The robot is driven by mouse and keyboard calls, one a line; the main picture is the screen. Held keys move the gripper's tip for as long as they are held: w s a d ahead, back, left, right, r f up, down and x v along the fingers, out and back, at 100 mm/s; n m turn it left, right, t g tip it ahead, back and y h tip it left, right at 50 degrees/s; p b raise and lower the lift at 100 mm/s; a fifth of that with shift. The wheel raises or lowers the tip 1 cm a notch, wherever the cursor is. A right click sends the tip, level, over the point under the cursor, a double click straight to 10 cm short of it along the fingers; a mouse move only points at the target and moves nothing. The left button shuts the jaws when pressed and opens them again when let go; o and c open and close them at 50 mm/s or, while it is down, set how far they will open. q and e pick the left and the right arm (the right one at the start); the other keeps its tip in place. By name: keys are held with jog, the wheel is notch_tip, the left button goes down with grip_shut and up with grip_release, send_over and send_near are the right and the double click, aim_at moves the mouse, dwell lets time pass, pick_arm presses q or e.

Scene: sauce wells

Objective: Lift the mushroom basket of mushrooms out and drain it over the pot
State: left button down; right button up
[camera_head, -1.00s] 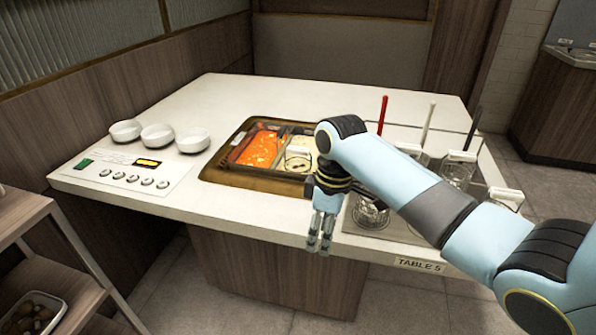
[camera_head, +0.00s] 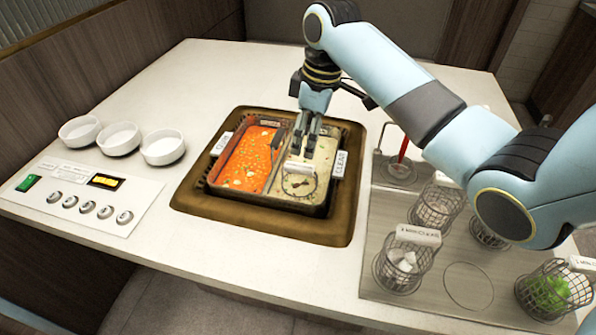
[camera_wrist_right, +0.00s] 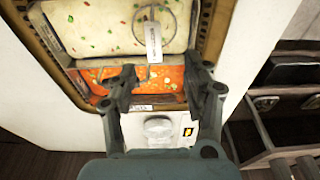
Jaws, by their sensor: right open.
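The two-part pot (camera_head: 243,204) sits in a brown surround in the counter, with red broth on the left and pale broth on the right. A round wire basket (camera_head: 299,187) with a white handle tag (camera_head: 300,167) sits in the pale broth; dark bits show inside. The tag's writing is too small to read. My right gripper (camera_head: 303,151) is open and empty, pointing down just behind the tag. In the right wrist view the tag (camera_wrist_right: 153,42) lies between and beyond the open fingers (camera_wrist_right: 158,78). My left gripper is out of view.
A rack at the right holds a basket of white pieces (camera_head: 405,262), a basket of greens (camera_head: 553,292), other baskets, and one empty ring (camera_head: 469,287). Three white bowls (camera_head: 120,138) and a control panel (camera_head: 85,195) are at the left. The front counter is clear.

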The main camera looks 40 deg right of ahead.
jog(key=shift+w+d+f, duration=0.1)
jog(key=shift+w, duration=0.1)
send_over(300, 166)
jog(key=s, duration=0.1)
notch_tip(300, 166, down, 4)
jog(key=shift+f+b, duration=0.25)
jog(key=shift+b, duration=0.05)
jog(key=f, duration=0.2)
jog(key=w+f, duration=0.1)
jog(key=f, duration=0.2)
jog(key=shift+f+b, duration=0.3)
jog(key=shift+b, duration=0.05)
jog(key=shift+c, duration=1.7)
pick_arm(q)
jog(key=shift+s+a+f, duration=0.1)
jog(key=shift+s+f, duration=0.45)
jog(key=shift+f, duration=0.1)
pick_arm(e)
grip_shut()
